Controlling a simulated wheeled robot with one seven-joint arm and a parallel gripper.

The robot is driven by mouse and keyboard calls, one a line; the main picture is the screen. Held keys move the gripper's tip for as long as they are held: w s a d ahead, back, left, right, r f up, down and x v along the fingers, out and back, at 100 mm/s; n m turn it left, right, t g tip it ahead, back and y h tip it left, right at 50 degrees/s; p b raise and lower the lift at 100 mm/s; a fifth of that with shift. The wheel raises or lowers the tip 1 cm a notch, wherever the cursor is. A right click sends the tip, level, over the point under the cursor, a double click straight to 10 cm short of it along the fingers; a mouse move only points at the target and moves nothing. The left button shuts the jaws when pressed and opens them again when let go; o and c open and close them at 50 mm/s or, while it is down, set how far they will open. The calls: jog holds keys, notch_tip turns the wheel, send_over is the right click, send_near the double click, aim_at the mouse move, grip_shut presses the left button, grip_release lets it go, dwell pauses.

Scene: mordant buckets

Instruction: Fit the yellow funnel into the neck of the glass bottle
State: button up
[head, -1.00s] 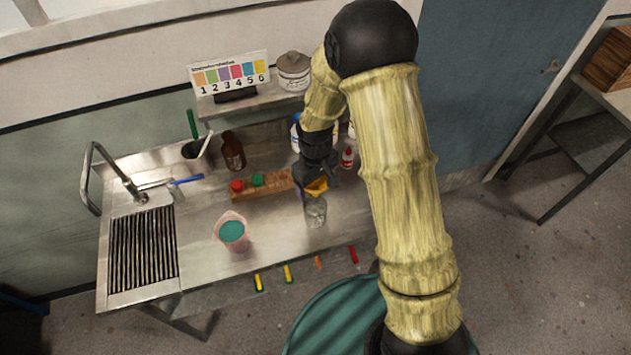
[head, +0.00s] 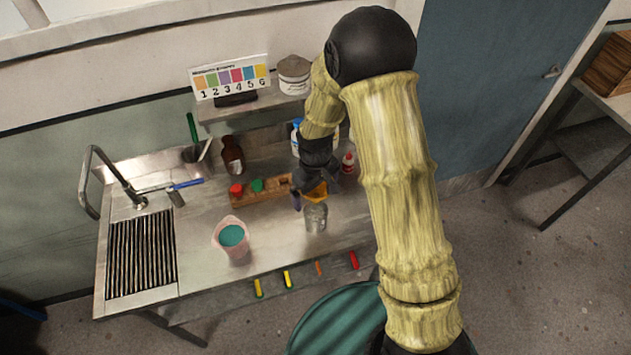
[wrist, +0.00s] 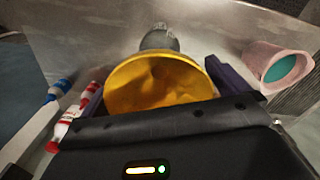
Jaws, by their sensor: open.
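The yellow funnel (head: 316,191) sits at the top of the clear glass bottle (head: 315,218), which stands upright on the steel counter. In the wrist view the funnel's wide mouth (wrist: 158,84) faces me, with part of the bottle (wrist: 160,38) beyond it. The funnel hides the bottle's neck, so I cannot see its spout or how deep it sits. My gripper (head: 315,196) is open around the funnel; its dark purple fingers stand on either side, and gaps seem to show between them and the rim in the wrist view.
A pink beaker of teal liquid (head: 232,236) stands left of the bottle. A wooden rack (head: 262,195) with red and green caps lies behind. A red-and-white bottle (head: 348,162) and a blue-capped bottle (head: 296,138) stand behind my gripper. The counter in front of the glass bottle is clear.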

notch_tip(320, 180, up, 17)
jog(key=b, duration=0.4)
jog(key=shift+r, duration=0.15)
dwell(0.7)
jog(key=s+d+f+m+t, duration=0.1)
jog(key=s+d+f+m, duration=0.2)
jog(key=s+d, duration=0.3)
jog(key=s+d+f+m+t+b, duration=0.1)
jog(key=s+d+f+m, duration=0.3)
jog(key=s+d, duration=0.2)
jog(key=shift+s+d+f+m+t, duration=0.15)
jog(key=shift+d+f+m+t, duration=0.2)
jog(key=shift+d, duration=0.45)
